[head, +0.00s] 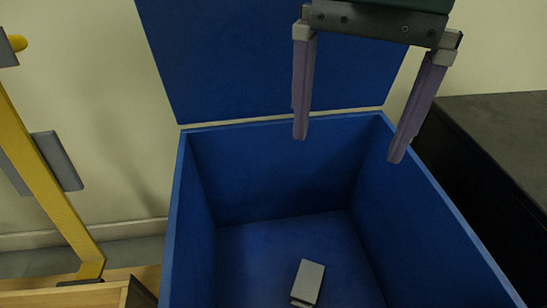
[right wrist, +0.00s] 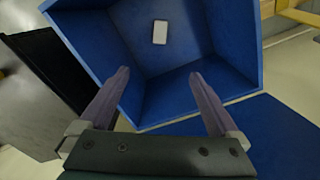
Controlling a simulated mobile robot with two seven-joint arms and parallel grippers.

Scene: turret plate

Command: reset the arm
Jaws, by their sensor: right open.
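My right gripper (head: 348,148) hangs over the back part of an open blue box, its two purple fingers spread apart with nothing between them. It also shows open in the right wrist view (right wrist: 163,86). The blue box (head: 177,218) has its lid (head: 235,60) raised at the back. A small grey block (head: 309,281) lies on the box floor, below and apart from the fingers. The block also shows in the right wrist view (right wrist: 160,32). My left gripper is not clearly seen.
A dark cabinet (head: 500,125) stands close to the right of the box. A yellow frame (head: 45,180) with grey pads stands at the left, above a wooden surface (head: 60,296). A pale wall is behind.

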